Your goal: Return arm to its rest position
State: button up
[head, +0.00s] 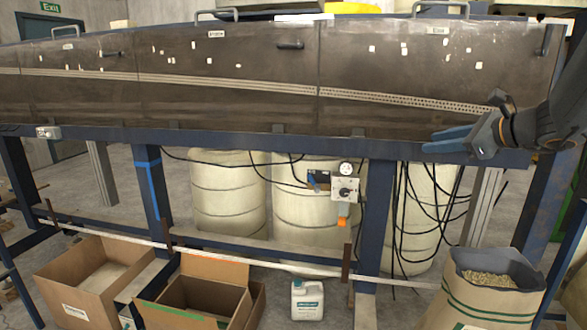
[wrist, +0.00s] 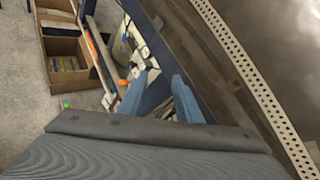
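My gripper (head: 430,141) is at the right of the head view, in front of the dark machine panel's lower right part. Its blue fingers point left. My dark arm reaches in from the right edge. In the wrist view my gripper (wrist: 159,80) shows two blue fingers with a clear gap between them and nothing held. Whether the fingers touch the machine's blue frame cannot be told.
The long machine (head: 250,105) spans the view, with a blue lower beam (head: 250,141) and legs. Below are pale drums (head: 228,190), hanging cables, a control box (head: 344,190), cardboard boxes (head: 85,300), a white jug (head: 307,300) and a sack (head: 480,310).

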jog(key=s+a+f+n+g+p, duration=0.1)
jog(key=s+a+f+n+g, duration=0.8)
jog(key=s+a+f, duration=0.5)
jog(key=s+a+f+n+g+h+p, duration=0.1)
jog(key=s+a+f+n+h, duration=0.1)
jog(key=s+n, duration=0.6)
jog(key=s+a+f+n+g+h+p, duration=0.1)
jog(key=s+a+f+n+g+h, duration=0.1)
jog(key=s+f+n+h, duration=0.2)
jog(key=s+f+n, duration=0.3)
jog(key=s+n, duration=0.1)
jog(key=s, duration=0.1)
jog(key=shift+s+a, duration=0.2)
jog(key=shift+a, duration=0.2)
jog(key=shift+c, duration=0.4)
